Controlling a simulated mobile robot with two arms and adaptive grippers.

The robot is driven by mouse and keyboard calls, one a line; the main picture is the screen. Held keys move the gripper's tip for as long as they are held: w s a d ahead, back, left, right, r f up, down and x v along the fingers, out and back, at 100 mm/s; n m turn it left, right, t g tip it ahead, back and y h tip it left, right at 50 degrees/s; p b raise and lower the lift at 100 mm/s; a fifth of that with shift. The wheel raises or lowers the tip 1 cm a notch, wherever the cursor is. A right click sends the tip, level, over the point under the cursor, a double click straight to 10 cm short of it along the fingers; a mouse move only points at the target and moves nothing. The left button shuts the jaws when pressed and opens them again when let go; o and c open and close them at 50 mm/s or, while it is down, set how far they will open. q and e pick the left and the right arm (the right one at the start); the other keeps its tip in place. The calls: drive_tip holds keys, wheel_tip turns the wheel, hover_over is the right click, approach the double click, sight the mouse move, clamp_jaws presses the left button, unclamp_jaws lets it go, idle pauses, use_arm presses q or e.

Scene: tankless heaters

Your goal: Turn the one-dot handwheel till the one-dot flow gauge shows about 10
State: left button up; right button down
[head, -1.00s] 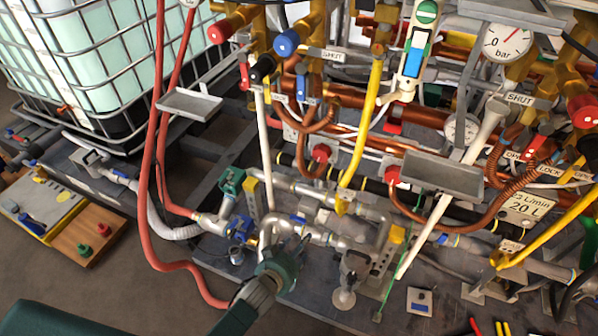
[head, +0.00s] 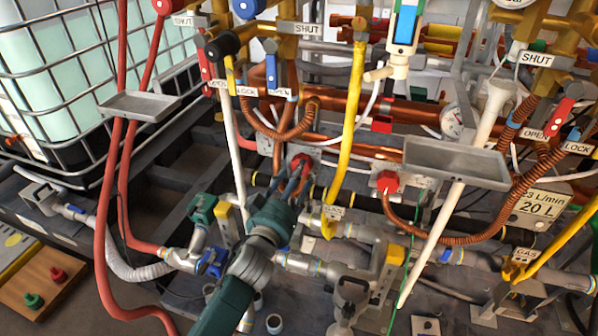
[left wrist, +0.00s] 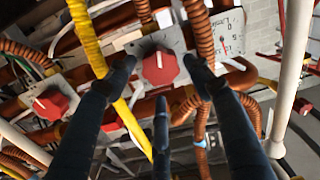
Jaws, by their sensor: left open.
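A red handwheel (head: 302,160) with a pale stripe sits on a grey plate among copper pipes; it also shows in the left wrist view (left wrist: 160,68). A second red handwheel (head: 388,181) is to its right in the head view and at left in the wrist view (left wrist: 50,104). I cannot read dots on either. My left gripper (head: 292,182) is open, its fingers spread in front of the first handwheel, apparently not touching it. A round white dial (head: 452,122) sits partly behind pipes; its reading and dots are unclear. My right gripper is out of view.
A yellow pipe (head: 352,130) stands right of the first handwheel, and a white pipe (head: 236,150) left of it. A grey tray (head: 456,164) juts out at right. Red hoses (head: 110,180) hang at left. Metal pipework lies below my gripper.

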use_arm(q)
drive_tip(key=shift+b+x, duration=0.3)
drive_tip(key=shift+x, duration=1.7)
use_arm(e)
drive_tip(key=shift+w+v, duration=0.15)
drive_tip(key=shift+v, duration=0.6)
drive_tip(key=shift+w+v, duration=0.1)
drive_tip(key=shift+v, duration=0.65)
use_arm(q)
drive_tip(key=c, duration=0.9)
drive_tip(key=shift+a+f+m+p, duration=0.1)
drive_tip(key=shift+m+p, duration=0.55)
drive_tip(key=shift+m, duration=2.25)
drive_tip(key=shift+f+m+p, duration=0.1)
drive_tip(key=shift+m+p, duration=0.5)
drive_tip(key=shift+m, duration=2.3)
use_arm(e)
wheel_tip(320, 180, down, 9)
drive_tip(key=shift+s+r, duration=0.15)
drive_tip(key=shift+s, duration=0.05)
